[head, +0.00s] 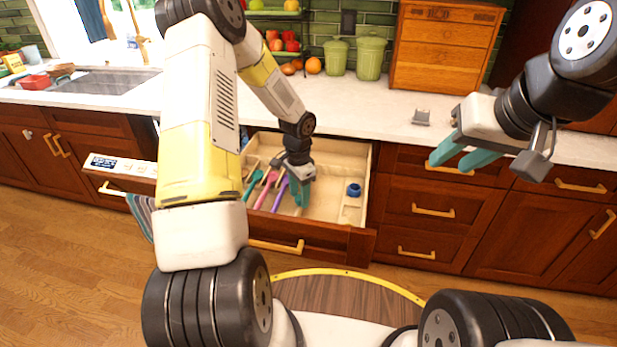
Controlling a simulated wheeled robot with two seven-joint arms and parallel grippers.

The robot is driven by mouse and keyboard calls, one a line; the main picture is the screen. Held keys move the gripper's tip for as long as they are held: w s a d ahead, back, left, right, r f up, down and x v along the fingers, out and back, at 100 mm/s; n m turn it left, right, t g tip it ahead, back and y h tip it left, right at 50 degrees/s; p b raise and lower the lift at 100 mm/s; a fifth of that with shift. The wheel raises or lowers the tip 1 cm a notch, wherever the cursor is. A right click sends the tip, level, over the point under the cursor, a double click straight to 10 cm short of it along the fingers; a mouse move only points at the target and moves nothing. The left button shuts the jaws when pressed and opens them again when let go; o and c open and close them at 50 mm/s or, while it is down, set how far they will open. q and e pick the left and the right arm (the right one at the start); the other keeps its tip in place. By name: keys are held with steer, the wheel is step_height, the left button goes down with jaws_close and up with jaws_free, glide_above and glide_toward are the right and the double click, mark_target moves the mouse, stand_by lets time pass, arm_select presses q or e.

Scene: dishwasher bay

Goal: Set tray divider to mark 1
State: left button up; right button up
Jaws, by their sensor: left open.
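A pale wooden tray (335,152) fills the open drawer under the counter. A small blue round piece (353,189) sits in its right part, by a narrow raised wooden strip (350,212). I cannot make out which part is the divider, and no mark is legible. My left gripper (301,196) is open and reaches down into the tray, its teal fingers right of the utensils; whether it touches anything is unclear. My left arm hides the tray's left side. My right gripper (458,160) is open and empty, in front of the closed drawers right of the tray.
Several coloured utensils (266,188) lie in the tray's left part. A small grey object (421,117) lies on the white counter (395,106). Green canisters (370,57) and a wooden chest (445,50) stand behind. A sink (105,82) is at left. A dark drawer front (335,243) faces me.

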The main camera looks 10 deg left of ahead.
arm_select(q)
jaws_close()
stand_by(1.4)
